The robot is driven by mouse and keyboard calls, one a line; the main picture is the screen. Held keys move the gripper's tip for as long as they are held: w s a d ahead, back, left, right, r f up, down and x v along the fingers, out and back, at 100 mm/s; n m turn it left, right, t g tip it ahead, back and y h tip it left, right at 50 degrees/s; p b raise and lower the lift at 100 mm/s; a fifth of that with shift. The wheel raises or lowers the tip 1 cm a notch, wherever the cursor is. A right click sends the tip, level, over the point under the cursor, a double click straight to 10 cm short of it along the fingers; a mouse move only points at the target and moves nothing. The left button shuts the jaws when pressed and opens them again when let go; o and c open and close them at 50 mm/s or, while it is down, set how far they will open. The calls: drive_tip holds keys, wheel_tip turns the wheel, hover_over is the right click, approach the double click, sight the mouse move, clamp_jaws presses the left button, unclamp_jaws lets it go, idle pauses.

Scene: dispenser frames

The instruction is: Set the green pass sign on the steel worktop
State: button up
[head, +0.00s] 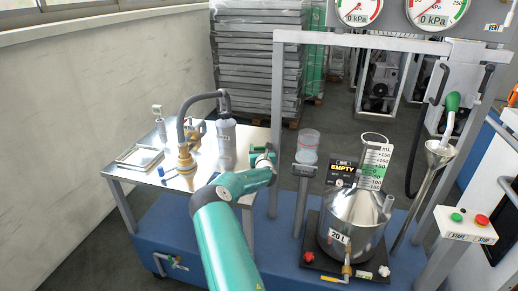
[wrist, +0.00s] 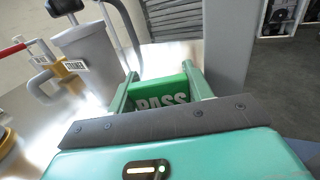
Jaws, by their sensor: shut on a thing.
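The green pass sign (wrist: 168,92), with white PASS lettering, sits between the two fingers of my gripper (wrist: 160,85) in the wrist view. My gripper is shut on it. In the head view my gripper (head: 263,158) is at the right edge of the steel worktop (head: 143,179), and I cannot make out the sign there. The worktop also shows in the wrist view (wrist: 158,58), beyond the sign. I cannot tell whether the sign touches it.
On the worktop are a grey canister (head: 227,145), a brass fitting with a dark hose (head: 186,155) and a shallow tray (head: 139,156). A grey frame post (head: 276,110) rises right beside my gripper. A steel measuring can (head: 350,225) and a black EMPTY sign (head: 342,173) are to the right.

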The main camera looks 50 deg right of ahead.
drive_tip(key=o, duration=0.7)
drive_tip(key=shift+r, duration=0.1)
drive_tip(key=v, duration=1.2)
drive_tip(key=shift+r, duration=0.1)
